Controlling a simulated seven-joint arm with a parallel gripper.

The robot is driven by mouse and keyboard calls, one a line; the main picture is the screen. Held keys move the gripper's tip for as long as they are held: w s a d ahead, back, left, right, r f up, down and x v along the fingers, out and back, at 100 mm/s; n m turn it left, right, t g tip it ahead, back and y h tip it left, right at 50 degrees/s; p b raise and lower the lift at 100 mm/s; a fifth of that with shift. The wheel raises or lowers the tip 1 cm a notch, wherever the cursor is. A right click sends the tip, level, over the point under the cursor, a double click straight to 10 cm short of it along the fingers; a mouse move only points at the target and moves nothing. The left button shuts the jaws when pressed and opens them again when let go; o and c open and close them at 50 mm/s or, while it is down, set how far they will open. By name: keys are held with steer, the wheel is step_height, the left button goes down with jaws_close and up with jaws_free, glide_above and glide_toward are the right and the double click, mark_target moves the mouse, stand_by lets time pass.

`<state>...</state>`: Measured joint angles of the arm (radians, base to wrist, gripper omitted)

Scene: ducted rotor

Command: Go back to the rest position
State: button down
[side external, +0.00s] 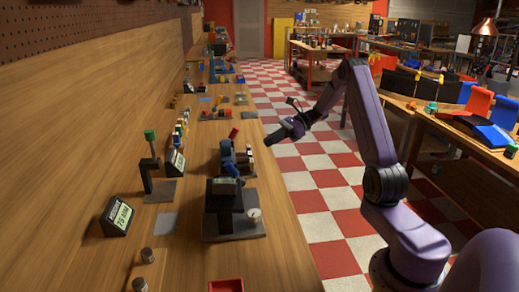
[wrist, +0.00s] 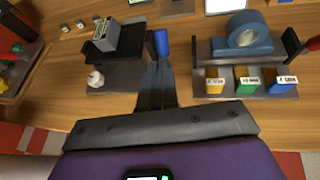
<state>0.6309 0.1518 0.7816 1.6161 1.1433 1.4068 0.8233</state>
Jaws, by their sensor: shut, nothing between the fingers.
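My gripper (side external: 272,138) is shut and empty. In the side external view it is at the end of my purple arm, raised near the right edge of the long wooden bench (side external: 285,235). In the wrist view my gripper (wrist: 155,98) points over the bench, between a dark device and a grey stand. The dark device (side external: 222,205) carries a grey box and a white round knob, and also shows in the wrist view (wrist: 110,72). Nothing is seen touching my fingers.
A blue ring (wrist: 248,32) sits on the stand behind yellow, green and blue labelled blocks (wrist: 247,80). A display (side external: 118,215) and green-topped post (side external: 150,145) stand farther left. A red tray (side external: 226,286) is at the front. Checkered floor (side external: 325,180) is open right of the bench.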

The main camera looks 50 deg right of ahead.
steer(key=shift+v, duration=0.85)
steer(key=s+a+r+n+g+h, duration=0.1)
steer(key=s+a+n+g, duration=0.3)
steer(key=a, duration=0.5)
steer(key=s+a+n+g+h, duration=0.2)
steer(key=s+a+n+g, duration=0.15)
steer(key=a+n, duration=0.4)
steer(key=s+a+r+n+g+h, duration=0.1)
steer(key=s+a+n+g, duration=0.3)
steer(key=a, duration=0.6)
steer(key=s+a+n+t+h, duration=0.2)
steer(key=s+n+t+h, duration=0.2)
steer(key=s+n, duration=1.8)
steer(key=h, duration=0.2)
steer(key=shift+a+f+n+h, duration=0.25)
steer(key=shift+a+n+h, duration=0.1)
steer(key=shift+h, duration=0.05)
